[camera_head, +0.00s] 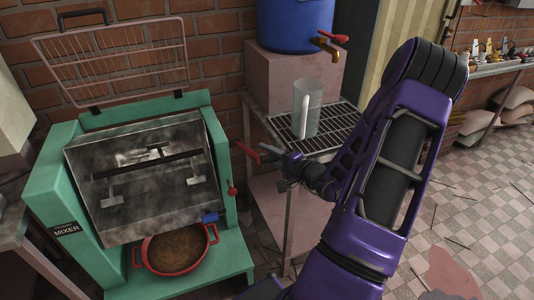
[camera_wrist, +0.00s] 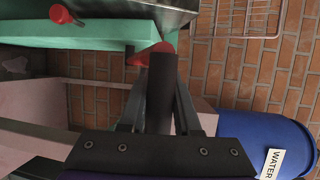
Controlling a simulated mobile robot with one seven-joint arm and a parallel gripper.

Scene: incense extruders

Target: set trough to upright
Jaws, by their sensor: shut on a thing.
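The mixer's metal trough (camera_head: 140,205) is tipped forward in the green mixer frame (camera_head: 236,225). Its open side faces the front, and the mixing paddles (camera_head: 155,160) show inside. A red lever (camera_head: 246,151) sticks out at the mixer's right side. My gripper (camera_head: 272,155) is at the lever's outer end, shut on it. In the wrist view, the red lever (camera_wrist: 140,58) shows at the fingertips of my gripper (camera_wrist: 157,62), partly hidden by the fingers.
A red pot (camera_head: 174,250) with brown contents stands under the trough. A wire lid (camera_head: 112,62) stands raised behind it. Right of the mixer, a rack table (camera_head: 341,138) holds a clear container (camera_head: 312,95); a blue water barrel (camera_head: 290,25) stands behind.

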